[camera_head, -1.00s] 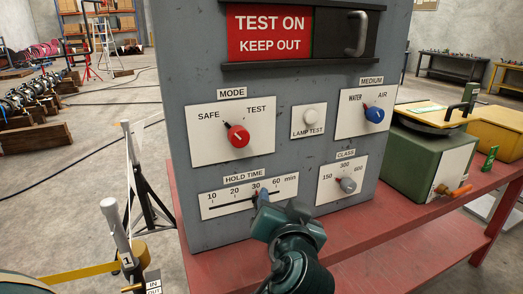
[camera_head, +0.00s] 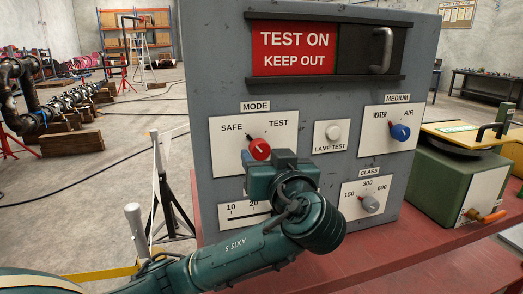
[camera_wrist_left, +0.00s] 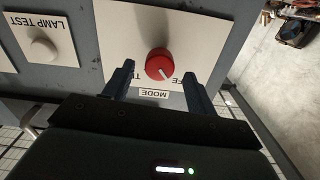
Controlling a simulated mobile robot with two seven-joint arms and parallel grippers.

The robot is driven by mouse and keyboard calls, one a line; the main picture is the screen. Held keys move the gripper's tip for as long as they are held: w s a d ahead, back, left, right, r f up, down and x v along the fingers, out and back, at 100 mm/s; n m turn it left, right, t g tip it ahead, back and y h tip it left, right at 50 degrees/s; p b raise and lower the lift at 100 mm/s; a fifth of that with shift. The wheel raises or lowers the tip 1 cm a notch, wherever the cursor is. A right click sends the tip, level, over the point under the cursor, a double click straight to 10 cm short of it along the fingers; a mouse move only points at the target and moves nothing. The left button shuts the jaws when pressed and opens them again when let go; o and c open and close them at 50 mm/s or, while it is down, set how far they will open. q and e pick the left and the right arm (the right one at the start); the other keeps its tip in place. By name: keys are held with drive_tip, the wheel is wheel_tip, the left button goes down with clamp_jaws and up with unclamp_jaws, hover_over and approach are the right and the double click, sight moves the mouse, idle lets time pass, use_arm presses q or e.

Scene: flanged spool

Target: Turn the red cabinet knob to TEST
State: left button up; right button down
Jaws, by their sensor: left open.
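The red knob (camera_head: 259,149) sits on the white MODE plate (camera_head: 230,146) of the grey cabinet, below the words SAFE and TEST. My left gripper (camera_head: 270,158) is just in front of and below the knob in the head view. In the left wrist view my left gripper (camera_wrist_left: 160,72) is open, one finger on each side of the knob in the picture; I cannot tell whether they reach around it. My right gripper is not in view.
A blue MEDIUM knob (camera_head: 400,132), a grey CLASS knob (camera_head: 370,204) and a white lamp test button (camera_head: 333,132) are on the same panel. My left arm hides much of the HOLD TIME scale (camera_head: 232,212). A green box (camera_head: 452,190) stands right on the red bench (camera_head: 400,249).

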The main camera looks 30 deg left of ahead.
sight(262, 152)
use_arm(q)
drive_tip(key=shift+x, duration=1.1)
drive_tip(key=shift+w+a, duration=0.4)
drive_tip(key=shift+a, duration=0.05)
drive_tip(key=c, duration=1)
